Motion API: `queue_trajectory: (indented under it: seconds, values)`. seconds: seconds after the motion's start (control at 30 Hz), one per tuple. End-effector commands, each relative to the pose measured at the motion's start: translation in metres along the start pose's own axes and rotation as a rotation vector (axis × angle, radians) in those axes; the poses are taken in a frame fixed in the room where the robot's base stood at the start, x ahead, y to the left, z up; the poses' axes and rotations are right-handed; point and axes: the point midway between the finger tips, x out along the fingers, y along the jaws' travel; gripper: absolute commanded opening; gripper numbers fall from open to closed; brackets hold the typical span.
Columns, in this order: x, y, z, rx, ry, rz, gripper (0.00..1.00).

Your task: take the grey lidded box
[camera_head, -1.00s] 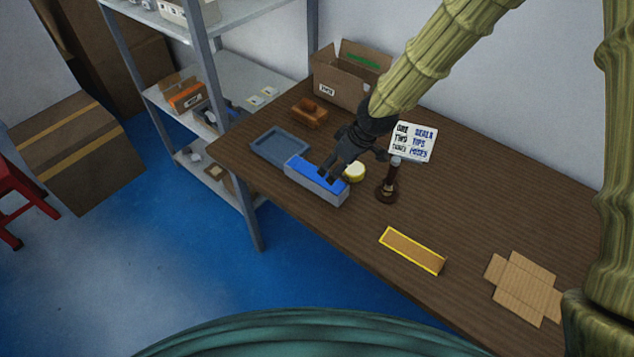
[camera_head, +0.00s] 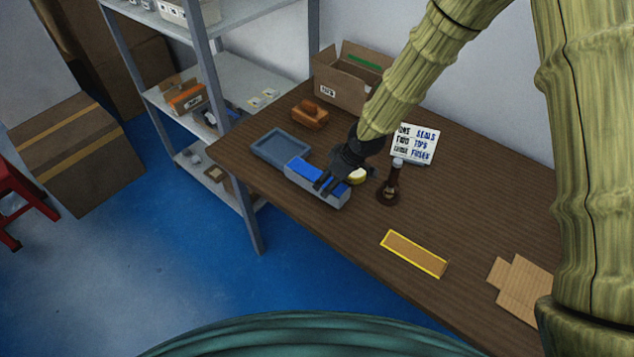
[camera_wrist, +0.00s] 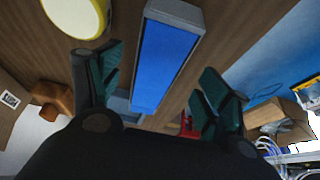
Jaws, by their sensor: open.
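The grey box (camera_head: 303,183) has a blue top and lies near the front edge of the brown table, close to the table's left end. My gripper (camera_head: 325,186) is open and its fingers are over the right half of the box. In the wrist view the box (camera_wrist: 167,52) runs lengthwise between my two spread fingers (camera_wrist: 160,85). I cannot tell whether the fingers touch it. Part of the blue top is hidden behind the gripper in the head view.
A blue-grey tray (camera_head: 268,149) sits just left of the box. A yellow-rimmed round item (camera_head: 357,177), a dark stand (camera_head: 391,186) and a lettered card (camera_head: 415,143) stand close on the right. A yellow-edged strip (camera_head: 413,254) and flat cardboard (camera_head: 522,291) lie farther right.

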Motion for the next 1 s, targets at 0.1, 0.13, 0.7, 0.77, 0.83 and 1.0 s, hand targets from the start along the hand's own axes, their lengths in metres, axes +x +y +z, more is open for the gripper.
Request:
queue_trajectory:
  seconds: [0.1, 0.13, 0.7, 0.77, 0.83, 1.0]
  values:
    - [0.005, 0.001, -0.001, -0.001, -0.001, 0.000, 0.77]
    - [0.008, 0.001, -0.001, -0.001, -0.002, -0.001, 0.77]
    - [0.050, 0.003, -0.001, -0.001, 0.000, 0.000, 0.77]
    - [0.051, 0.003, -0.001, -0.001, 0.001, 0.000, 0.77]
    - [0.051, 0.003, -0.001, -0.001, 0.000, 0.000, 0.77]
    - [0.051, 0.003, -0.001, 0.000, 0.000, 0.000, 0.62]
